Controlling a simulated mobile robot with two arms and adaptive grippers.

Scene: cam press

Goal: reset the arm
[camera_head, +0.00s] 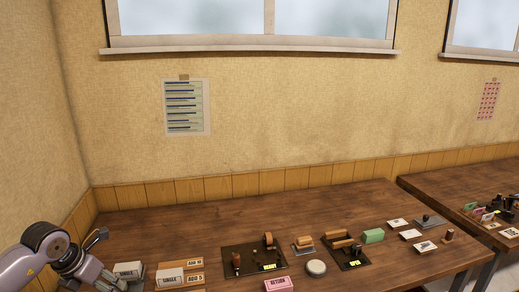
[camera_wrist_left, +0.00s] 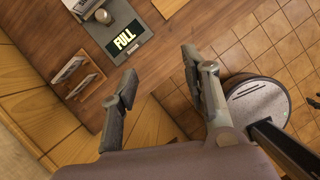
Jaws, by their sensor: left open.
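My left arm enters at the lower left of the head view. A dark device plate (camera_head: 252,261) with an upright brown knob (camera_head: 236,259) and a small lit display stands mid-table. A second dark plate (camera_head: 355,264) with wooden bars and a lit display is to its right. Both are well away from the gripper. My right gripper is not in view.
A pink RETURN block (camera_head: 278,285) lies at the front. Labelled boxes (camera_head: 181,276) stand at the left. The wrist view shows a lit FULL display (camera_wrist_left: 124,39). The table's back is clear.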

